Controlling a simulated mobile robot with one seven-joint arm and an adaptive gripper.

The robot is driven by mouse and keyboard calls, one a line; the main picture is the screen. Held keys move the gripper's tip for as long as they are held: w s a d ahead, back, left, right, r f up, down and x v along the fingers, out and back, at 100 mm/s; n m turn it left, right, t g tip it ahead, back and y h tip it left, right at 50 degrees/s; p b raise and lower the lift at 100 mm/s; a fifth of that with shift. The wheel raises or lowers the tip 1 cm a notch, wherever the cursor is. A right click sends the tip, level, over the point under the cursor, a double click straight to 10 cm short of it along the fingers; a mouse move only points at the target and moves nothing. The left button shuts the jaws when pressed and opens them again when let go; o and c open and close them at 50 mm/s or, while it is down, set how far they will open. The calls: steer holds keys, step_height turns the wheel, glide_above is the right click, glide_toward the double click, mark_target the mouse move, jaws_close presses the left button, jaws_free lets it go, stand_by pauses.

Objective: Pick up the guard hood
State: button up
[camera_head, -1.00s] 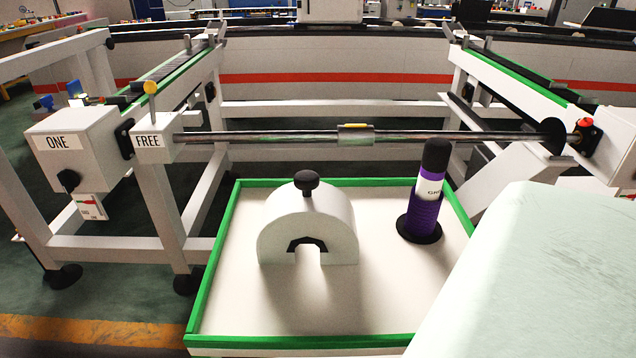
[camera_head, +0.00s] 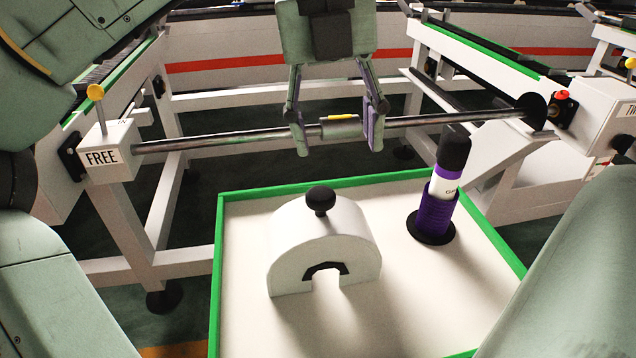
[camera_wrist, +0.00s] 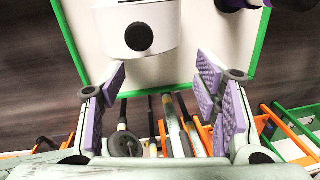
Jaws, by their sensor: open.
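The guard hood (camera_head: 322,240) is a white arched cover with a black round knob (camera_head: 321,200) on top and a notch in its front. It stands upright on the white tray with a green rim (camera_head: 216,270). In the wrist view the hood (camera_wrist: 112,25) and its knob (camera_wrist: 139,37) show at the top, beyond the fingertips. My gripper (camera_head: 338,145) is open and empty. In the head view it appears above and behind the hood, around the line of the metal bar. In the wrist view the gripper (camera_wrist: 163,80) has its purple-padded fingers spread wide, apart from the knob.
A purple and white cylinder with a black cap (camera_head: 437,195) stands on a black base at the tray's right. The metal bar (camera_head: 220,140) spans between the FREE post (camera_head: 103,158) and the right rack (camera_head: 590,105). Bare tray surface lies around the hood.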

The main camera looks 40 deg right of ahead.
steer(key=n+y+b, duration=0.1)
glide_above(321, 193)
steer(key=shift+t, duration=0.4)
steer(key=f, duration=0.4)
steer(key=shift+s+a+f, duration=0.1)
steer(key=shift+s+f, duration=0.2)
steer(key=shift+f, duration=0.05)
steer(key=shift+w+f+p, duration=0.15)
steer(key=shift+f+p, duration=0.1)
steer(key=shift+f, duration=1.25)
steer(key=shift+w+f+p, duration=0.15)
steer(key=shift+f+p, duration=0.05)
steer(key=shift+f, duration=1.3)
jaws_close()
